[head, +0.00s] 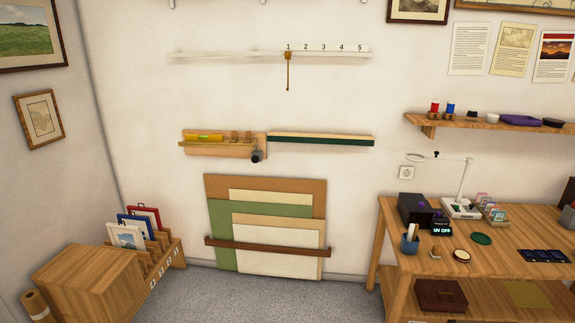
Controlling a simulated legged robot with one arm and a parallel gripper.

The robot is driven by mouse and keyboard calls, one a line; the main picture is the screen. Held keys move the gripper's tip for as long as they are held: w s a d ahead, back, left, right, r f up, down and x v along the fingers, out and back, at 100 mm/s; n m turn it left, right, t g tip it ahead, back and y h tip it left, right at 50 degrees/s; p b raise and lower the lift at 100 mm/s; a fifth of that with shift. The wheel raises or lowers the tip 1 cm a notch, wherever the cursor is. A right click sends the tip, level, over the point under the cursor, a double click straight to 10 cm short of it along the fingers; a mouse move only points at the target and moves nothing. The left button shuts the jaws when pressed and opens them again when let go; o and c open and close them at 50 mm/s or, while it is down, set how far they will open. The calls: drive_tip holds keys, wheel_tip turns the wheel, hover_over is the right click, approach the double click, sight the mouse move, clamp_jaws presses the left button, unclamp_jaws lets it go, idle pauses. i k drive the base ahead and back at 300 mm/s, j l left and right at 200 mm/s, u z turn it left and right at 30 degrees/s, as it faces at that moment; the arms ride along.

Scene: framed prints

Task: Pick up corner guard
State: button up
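I cannot single out a corner guard for certain at this size. Small dark navy pieces (543,256) lie in a row on the wooden workbench (395,212) at the right, too small to name. A wall ledge (225,150) holds a yellow level (210,138) and small wooden pieces (241,136), with a dark round object (257,156) at its lower right. My gripper is not in the head view.
A slotted wooden rack (165,254) with small framed prints stands on the floor at the left. Boards (265,190) lean on the wall behind a brown rail (265,247). A wooden shelf (480,122) hangs above the workbench. Grey carpet (280,288) lies open in the middle.

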sight(235, 139)
drive_tip(key=i+l+u, duration=0.1)
drive_tip(key=i+u, duration=0.2)
drive_tip(key=i, duration=0.15)
drive_tip(key=i+l+u, duration=0.25)
drive_tip(key=i, duration=0.15)
drive_tip(key=i+l+u, duration=0.3)
drive_tip(key=i, duration=0.15)
drive_tip(key=i+z, duration=0.15)
drive_tip(key=i, duration=0.85)
drive_tip(key=i+j+z, duration=0.2)
drive_tip(key=i, duration=0.8)
drive_tip(key=i+l, duration=0.05)
drive_tip(key=l, duration=0.05)
